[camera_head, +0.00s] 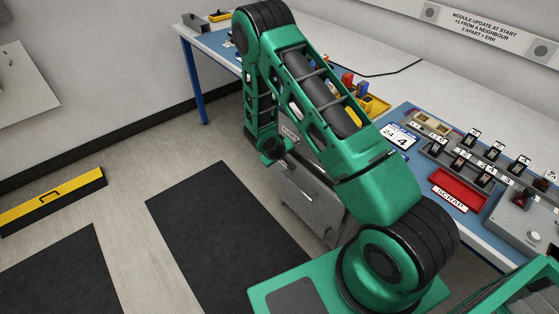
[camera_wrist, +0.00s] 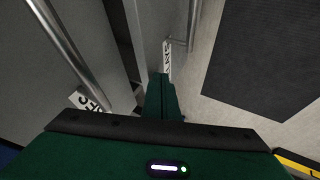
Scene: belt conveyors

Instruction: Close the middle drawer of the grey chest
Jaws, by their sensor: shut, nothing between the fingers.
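The grey chest (camera_head: 312,205) stands under the blue bench in the head view, largely covered by my arm. A white label (camera_head: 290,133) shows beside my arm. In the wrist view, a large grey front with a bar handle (camera_wrist: 68,45) and a white label (camera_wrist: 90,99) fills the left. A second bar handle (camera_wrist: 190,22) and label (camera_wrist: 167,60) show farther off at the upper middle, past a dark gap. I cannot tell which drawer each belongs to. My gripper (camera_wrist: 162,82) is shut and empty, its fingertips near the second label; contact is unclear.
Black mats (camera_head: 215,235) lie on the floor left of the chest. The bench (camera_head: 398,118) carries a red scrap tray (camera_head: 458,190) and several small black holders. Bare floor lies between the mats.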

